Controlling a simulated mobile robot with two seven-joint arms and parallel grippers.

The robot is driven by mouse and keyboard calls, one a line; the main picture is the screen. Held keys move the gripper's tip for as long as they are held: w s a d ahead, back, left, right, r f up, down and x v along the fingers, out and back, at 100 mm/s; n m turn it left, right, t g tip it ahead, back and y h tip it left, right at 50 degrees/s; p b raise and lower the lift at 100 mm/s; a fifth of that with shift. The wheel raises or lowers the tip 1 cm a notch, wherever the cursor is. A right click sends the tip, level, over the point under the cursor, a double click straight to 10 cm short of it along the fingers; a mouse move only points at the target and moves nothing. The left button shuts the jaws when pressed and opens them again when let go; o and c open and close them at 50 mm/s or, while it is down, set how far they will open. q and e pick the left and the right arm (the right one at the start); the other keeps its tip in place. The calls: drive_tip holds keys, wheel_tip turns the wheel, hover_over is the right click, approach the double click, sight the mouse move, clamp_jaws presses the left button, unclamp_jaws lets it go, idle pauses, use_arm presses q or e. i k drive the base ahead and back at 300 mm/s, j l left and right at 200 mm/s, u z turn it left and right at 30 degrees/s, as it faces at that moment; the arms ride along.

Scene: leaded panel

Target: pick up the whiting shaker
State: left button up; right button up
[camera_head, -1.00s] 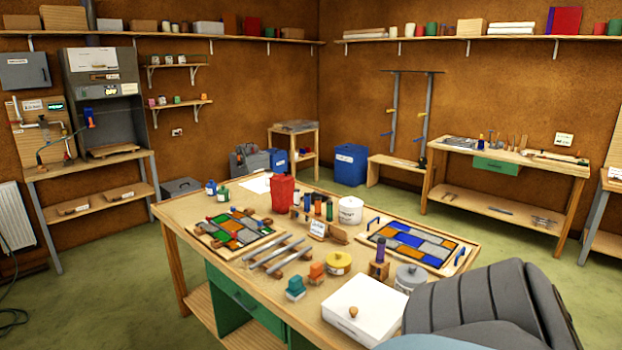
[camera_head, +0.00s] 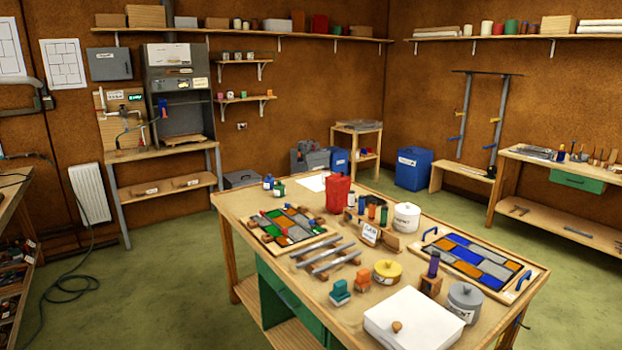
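I cannot tell for certain which container is the whiting shaker. On the central wooden bench (camera_head: 232,200) stand a white lidded tub (camera_head: 406,218) with a dark label, a grey lidded canister (camera_head: 465,301) near the front right, and a low yellow tin (camera_head: 387,272) with a knob. Several small dark bottles (camera_head: 372,210) stand in a row in a wooden rack left of the white tub. The labels are too small to read surely. Neither of my grippers is in view.
A leaded panel (camera_head: 288,227) lies at the bench's left and another (camera_head: 480,260) at its right. A red container (camera_head: 338,193), metal bars (camera_head: 328,256) and a white box (camera_head: 413,320) also crowd the top.

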sight(325, 171)
drive_tip(key=z, duration=0.15)
drive_tip(key=i+j+u, duration=0.5)
drive_tip(key=i+u, duration=0.15)
drive_tip(key=i, duration=0.15)
drive_tip(key=i+j+u, duration=0.1)
drive_tip(key=i+u, duration=0.5)
drive_tip(key=i, duration=3.1)
drive_tip(key=i+z, duration=0.1)
drive_tip(key=i, duration=1.5)
drive_tip(key=i+z, duration=0.5)
drive_tip(key=i, duration=0.15)
drive_tip(key=i+j+z, duration=0.25)
drive_tip(key=i+z, duration=0.25)
drive_tip(key=i, duration=0.15)
drive_tip(key=i+l+z, duration=0.1)
drive_tip(key=i+z, duration=1)
drive_tip(key=z, duration=0.2)
